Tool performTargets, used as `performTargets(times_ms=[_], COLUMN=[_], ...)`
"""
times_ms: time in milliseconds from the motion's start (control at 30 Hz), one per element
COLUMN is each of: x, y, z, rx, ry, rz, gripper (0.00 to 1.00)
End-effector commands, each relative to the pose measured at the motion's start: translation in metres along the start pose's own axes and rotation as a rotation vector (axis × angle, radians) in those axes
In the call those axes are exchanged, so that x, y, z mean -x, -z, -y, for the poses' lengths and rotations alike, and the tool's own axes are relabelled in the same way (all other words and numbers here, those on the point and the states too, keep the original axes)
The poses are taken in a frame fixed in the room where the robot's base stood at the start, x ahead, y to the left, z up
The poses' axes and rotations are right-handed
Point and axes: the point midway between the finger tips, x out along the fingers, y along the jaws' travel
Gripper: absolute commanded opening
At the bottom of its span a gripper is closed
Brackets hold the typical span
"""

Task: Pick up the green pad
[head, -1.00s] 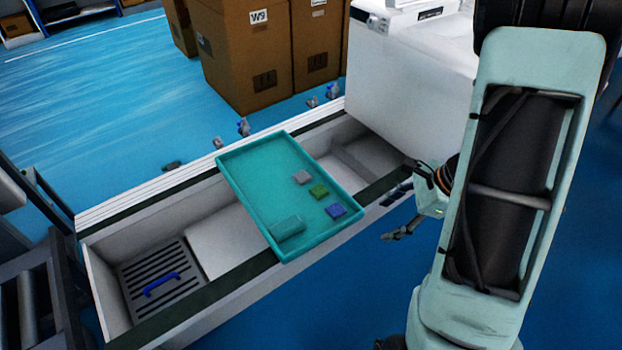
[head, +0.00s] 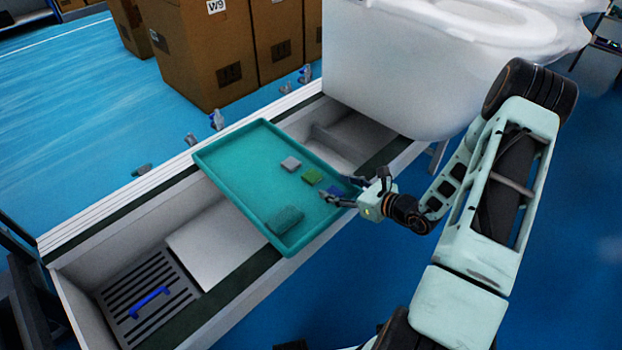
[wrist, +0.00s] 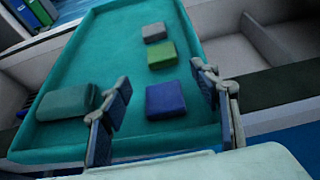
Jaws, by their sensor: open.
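The green pad (head: 312,176) lies flat in the teal tray (head: 225,165), between a grey pad (head: 291,164) and a blue pad (head: 335,190). In the wrist view the green pad (wrist: 161,54) is beyond the blue pad (wrist: 165,99), ahead of my fingers. My gripper (head: 340,190) is open and empty at the tray's right edge, over the blue pad's area. In the wrist view its fingertips (wrist: 162,88) stand to either side of the blue pad, apart from the green one. The fingers partly cover the blue pad in the head view.
A teal block (head: 285,221) lies in the tray's near corner. The tray rests across a white trough (head: 90,255) with a dark grate (head: 150,300). A white toilet (head: 400,75) stands close behind on the right. Cardboard boxes (head: 200,60) stand at the back.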

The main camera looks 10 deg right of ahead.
Motion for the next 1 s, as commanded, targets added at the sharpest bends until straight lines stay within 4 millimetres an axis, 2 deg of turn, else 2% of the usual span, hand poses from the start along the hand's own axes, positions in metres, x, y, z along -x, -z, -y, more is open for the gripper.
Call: performTargets(times_ms=[100,367,600,867,1000], x=[-0.014,-0.033,-0.067,-0.07,-0.07], y=[0.002,0.001,0.0,-0.001,-0.001], z=[0.0,0.002,0.004,0.005,0.005], rx=[0.0,0.001,0.0,-0.001,-0.001], ry=[-0.001,-0.001,-0.002,0.001,0.001], rz=[-0.001,0.0,-0.002,-0.003,-0.003], gripper=[0.56,0.56,0.56,0.56,0.4])
